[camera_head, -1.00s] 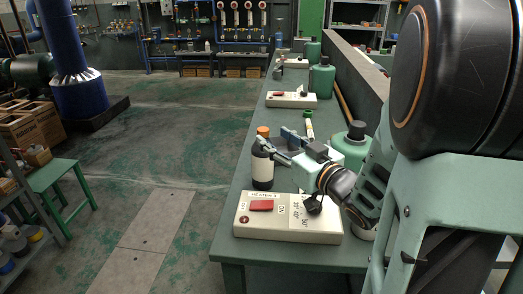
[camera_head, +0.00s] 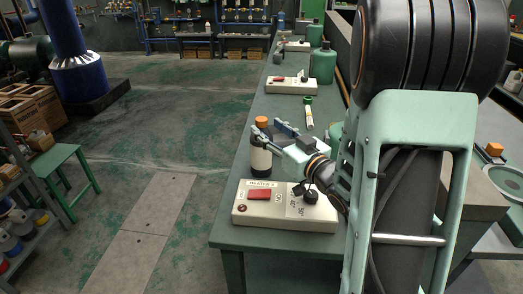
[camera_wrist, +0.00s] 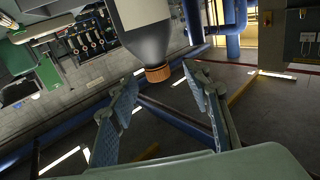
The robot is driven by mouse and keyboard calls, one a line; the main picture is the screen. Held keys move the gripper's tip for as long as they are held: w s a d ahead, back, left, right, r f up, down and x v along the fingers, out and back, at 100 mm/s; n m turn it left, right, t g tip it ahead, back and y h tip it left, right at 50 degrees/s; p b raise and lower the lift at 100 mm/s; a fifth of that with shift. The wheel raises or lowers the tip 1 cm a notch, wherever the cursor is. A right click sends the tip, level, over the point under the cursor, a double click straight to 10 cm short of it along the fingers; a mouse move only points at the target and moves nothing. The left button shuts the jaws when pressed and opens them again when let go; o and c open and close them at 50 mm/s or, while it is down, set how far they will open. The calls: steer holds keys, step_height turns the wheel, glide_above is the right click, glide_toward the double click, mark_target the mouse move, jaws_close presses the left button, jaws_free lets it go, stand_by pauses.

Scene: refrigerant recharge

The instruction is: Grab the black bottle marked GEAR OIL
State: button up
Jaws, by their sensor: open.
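A dark bottle (camera_head: 261,157) with an orange cap and a pale label stands upright on the green bench, behind the heater box. Its label text cannot be read. In the wrist view the bottle (camera_wrist: 148,35) appears upside down at the top, cap downward. My gripper (camera_head: 270,130) is at the height of the bottle's cap and neck, just to its right. In the wrist view the open fingers of my gripper (camera_wrist: 160,76) point toward the bottle, with the cap between the fingertips. I see no contact, and nothing is held.
A white heater box (camera_head: 285,206) with a red switch and a black knob stands at the bench's near end. Farther back are another switch box (camera_head: 291,85) and green bottles (camera_head: 322,66). Open floor lies left of the bench.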

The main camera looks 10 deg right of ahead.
mark_target(265, 125)
steer(key=x, duration=0.4)
steer(key=shift+w+f, duration=0.1)
steer(key=shift+w, duration=0.35)
jaws_close()
